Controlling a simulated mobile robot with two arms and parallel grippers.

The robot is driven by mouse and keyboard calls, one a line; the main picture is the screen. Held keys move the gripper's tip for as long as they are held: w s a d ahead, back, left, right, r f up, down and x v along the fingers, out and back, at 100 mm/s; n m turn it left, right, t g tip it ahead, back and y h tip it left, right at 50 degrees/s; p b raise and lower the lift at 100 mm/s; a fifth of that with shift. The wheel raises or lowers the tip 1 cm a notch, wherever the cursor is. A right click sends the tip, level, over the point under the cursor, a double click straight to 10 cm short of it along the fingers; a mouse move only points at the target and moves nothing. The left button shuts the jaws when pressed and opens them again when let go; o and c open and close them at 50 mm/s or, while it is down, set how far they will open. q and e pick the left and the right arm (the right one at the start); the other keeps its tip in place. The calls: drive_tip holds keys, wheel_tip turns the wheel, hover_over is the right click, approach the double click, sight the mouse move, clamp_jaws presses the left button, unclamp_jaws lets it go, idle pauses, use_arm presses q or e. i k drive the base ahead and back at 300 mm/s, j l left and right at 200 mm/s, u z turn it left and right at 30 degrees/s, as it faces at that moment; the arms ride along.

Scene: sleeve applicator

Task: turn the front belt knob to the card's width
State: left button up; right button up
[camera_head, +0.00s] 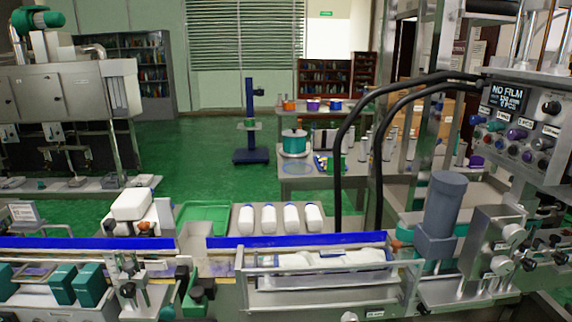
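Neither of my grippers can be made out in the head view. A small white card (25,213) with dark print stands on a bracket at the left; its print is too small to read. A belt line with blue rails (295,240) runs across the front. Dark knobs sit at the front of the belt, one on a metal bracket (127,290) and one on a green mount (197,294). I cannot tell which is the front belt knob, nor read any scale.
Teal blocks (90,284) stand at the front left. White bottles (290,218) stand in a row behind the belt. A grey motor housing (441,210) rises at the right, below a control panel reading NO FILM (506,97). Black hoses (340,150) arch down behind the belt.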

sight(502, 266)
drive_tip(key=z, duration=1.25)
